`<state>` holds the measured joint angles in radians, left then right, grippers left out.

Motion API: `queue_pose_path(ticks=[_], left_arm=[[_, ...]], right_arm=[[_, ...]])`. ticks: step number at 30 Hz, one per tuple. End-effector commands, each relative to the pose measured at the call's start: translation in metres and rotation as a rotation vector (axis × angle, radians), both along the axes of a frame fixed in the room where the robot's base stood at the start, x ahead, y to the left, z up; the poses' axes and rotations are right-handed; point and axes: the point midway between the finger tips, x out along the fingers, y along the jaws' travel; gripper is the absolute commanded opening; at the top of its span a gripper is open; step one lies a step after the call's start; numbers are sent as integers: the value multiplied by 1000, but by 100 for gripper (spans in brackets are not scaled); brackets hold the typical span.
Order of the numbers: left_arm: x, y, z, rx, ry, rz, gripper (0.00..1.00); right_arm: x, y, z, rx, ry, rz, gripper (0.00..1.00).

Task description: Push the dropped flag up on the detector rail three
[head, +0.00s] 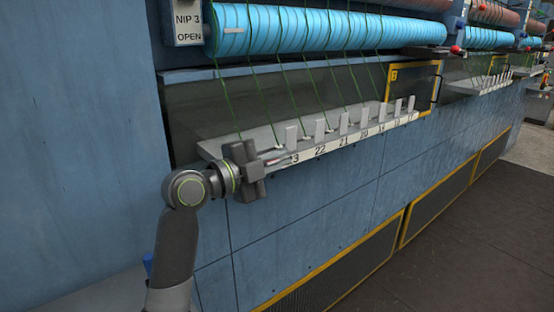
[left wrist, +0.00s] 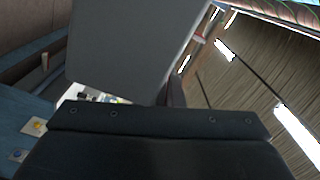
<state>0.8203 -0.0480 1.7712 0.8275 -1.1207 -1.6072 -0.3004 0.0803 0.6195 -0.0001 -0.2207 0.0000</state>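The nearest detector rail (head: 330,142) is a pale ledge on the blue machine's front, with number labels from 23 at its left to 17 at its right. I cannot pick out a dropped flag. My left gripper (head: 280,157) is at the rail's left end, just left of label 23, and hides part of that end. Its finger opening is unclear. The left wrist view shows dark gripper parts (left wrist: 160,150) and a large grey surface close up. My right gripper is not in view.
A sign reading NIP 3 OPEN (head: 188,22) hangs at upper left. Green threads run from a blue roller (head: 300,32) down to the rail. A second rail (head: 478,84) is farther right. The dark floor (head: 460,240) at lower right is clear.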

Motion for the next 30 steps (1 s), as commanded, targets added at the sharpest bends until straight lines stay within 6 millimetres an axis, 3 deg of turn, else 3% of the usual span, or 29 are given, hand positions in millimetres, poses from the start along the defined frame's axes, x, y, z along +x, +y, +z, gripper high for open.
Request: queue_pose_path(ticks=[16, 30], left_arm=[[1, 1, 2, -36, 52, 0, 0], [10, 8, 15, -258, 358, 1, 0]], right_arm=[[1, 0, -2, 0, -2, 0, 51], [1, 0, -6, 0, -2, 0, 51]])
